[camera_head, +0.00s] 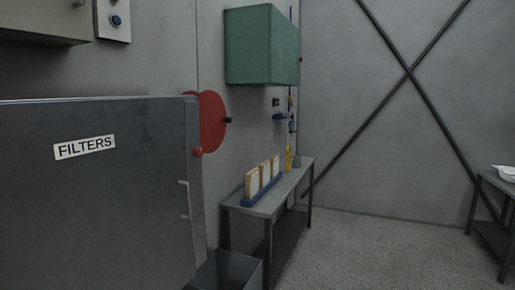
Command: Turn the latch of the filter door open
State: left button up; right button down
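A large dark grey metal panel (120,215) with a white label reading FILTERS (85,147) fills the left of the view. I cannot tell whether this panel is the filter door itself or the side of a cabinet. A red rounded plate (211,122) with a black knob (228,120) shows just behind that edge. I cannot tell which of these is the latch. Neither of my grippers is in view.
A grey table (271,202) against the wall holds a blue rack (261,197) with several pale, framed panels. A green box (262,45) hangs above. A grey bin (230,272) stands below the panel's right edge. The floor (375,245) at centre right is clear.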

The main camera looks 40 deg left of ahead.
aim_at(197, 151)
jog(key=i+l+u, duration=0.1)
jog(key=i+u, duration=0.2)
jog(key=i, duration=0.2)
jog(key=i+l+u, duration=0.2)
jog(key=i+u, duration=0.15)
jog(key=i+l+u, duration=0.3)
jog(key=i, duration=0.25)
